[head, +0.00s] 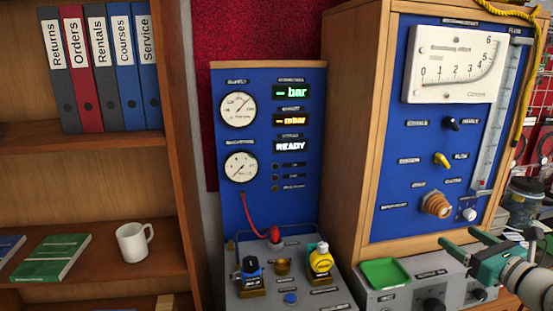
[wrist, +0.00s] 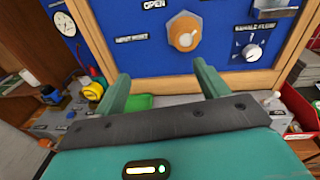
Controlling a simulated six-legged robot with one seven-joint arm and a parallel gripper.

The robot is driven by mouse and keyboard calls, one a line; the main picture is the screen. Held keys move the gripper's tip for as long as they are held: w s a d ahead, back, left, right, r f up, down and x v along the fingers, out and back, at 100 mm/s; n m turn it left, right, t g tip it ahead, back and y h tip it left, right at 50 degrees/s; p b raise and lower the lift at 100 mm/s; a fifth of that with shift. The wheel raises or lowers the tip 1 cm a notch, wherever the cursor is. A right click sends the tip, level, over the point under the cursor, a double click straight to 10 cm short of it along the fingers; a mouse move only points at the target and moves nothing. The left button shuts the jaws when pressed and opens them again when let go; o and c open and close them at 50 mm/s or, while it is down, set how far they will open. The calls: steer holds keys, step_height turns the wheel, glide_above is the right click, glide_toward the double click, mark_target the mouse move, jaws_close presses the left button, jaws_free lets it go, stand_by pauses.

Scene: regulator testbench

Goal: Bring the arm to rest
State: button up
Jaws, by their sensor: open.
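My gripper (head: 464,241) is at the right of the head view, in front of the wooden-framed blue test panel (head: 405,226). Its two green fingers stand apart in the wrist view (wrist: 162,88), with nothing between them. Beyond the fingers, the wrist view shows the orange and white knob (wrist: 185,31) on the panel and a green tray (wrist: 138,101) partly behind the left finger. The gripper looks clear of the panel, though the exact gap is hard to judge.
A second blue panel (head: 299,221) with gauges and a display reading READY stands in the middle. Below it are a blue regulator (head: 250,269) and a yellow one (head: 320,259). A shelf at left holds binders, a white mug (head: 134,242) and a green book (head: 50,257).

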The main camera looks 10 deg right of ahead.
steer(key=a+f+n+g+y, duration=0.3)
steer(key=a+n+g+y, duration=0.3)
steer(key=a+n, duration=1.2)
steer(key=s+a+f+n+g+h, duration=0.3)
steer(key=s+a+n+g+h, duration=0.2)
steer(key=s+a+n+h, duration=0.3)
steer(key=s+a+n, duration=0.4)
steer(key=a+n, duration=0.3)
steer(key=shift+s+a+n, duration=0.15)
steer(key=shift+n, duration=0.25)
